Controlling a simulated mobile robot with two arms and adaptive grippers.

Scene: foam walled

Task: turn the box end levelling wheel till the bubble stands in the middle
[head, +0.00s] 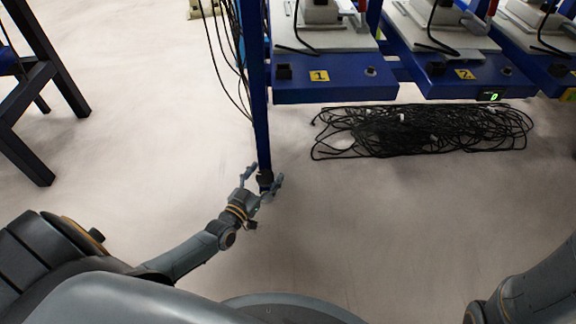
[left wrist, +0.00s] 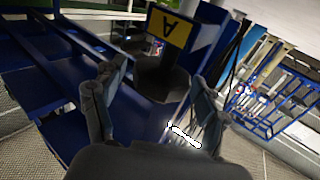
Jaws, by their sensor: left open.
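A dark levelling wheel (head: 265,178) sits at the foot of the blue post (head: 258,100) in the head view. In the left wrist view a dark round wheel (left wrist: 160,84) shows below a yellow plate marked A (left wrist: 170,28). My left gripper (head: 262,177) is open, with one finger on each side of the wheel. In the left wrist view its fingers (left wrist: 155,92) stand apart with the wheel between and beyond them; contact cannot be told. I cannot make out a bubble in either view. My right gripper is out of view.
Blue stations with yellow labels 1 (head: 319,76) and 2 (head: 465,74) stand at the back. A heap of black cable (head: 420,130) lies on the floor below them. A dark frame (head: 40,90) stands at left. The pale floor around my left gripper is clear.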

